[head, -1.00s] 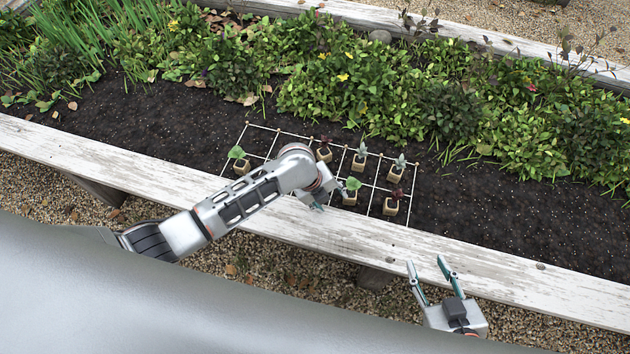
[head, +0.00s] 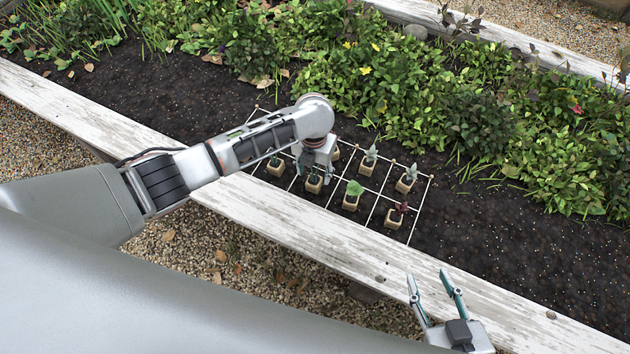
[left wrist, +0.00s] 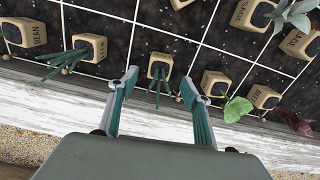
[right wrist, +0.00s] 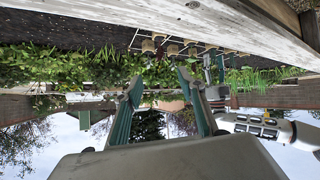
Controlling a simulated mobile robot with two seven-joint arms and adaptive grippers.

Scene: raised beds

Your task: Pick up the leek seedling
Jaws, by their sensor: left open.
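A small tan pot with thin blue-green stems (left wrist: 159,66), a leek-like seedling, stands in the grid. In the left wrist view it is between and just beyond my left gripper's fingertips (left wrist: 160,82). Its pot also shows in the head view (head: 313,186), below the left gripper (head: 314,170). The left gripper is open, its fingers on either side of the stems; contact cannot be told. A second pot with similar stems (left wrist: 90,47) stands to its left. Labels on both are too small to read surely. My right gripper (head: 427,276) is open and empty over the front board.
Close to the right are a green-leafed pot (left wrist: 214,83) and a red-leafed pot (left wrist: 264,96); a bean pot (left wrist: 24,32) is at far left. Grey-leafed pots (head: 405,184) stand behind. The wooden bed edge (head: 250,212) runs in front; dense plants grow behind.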

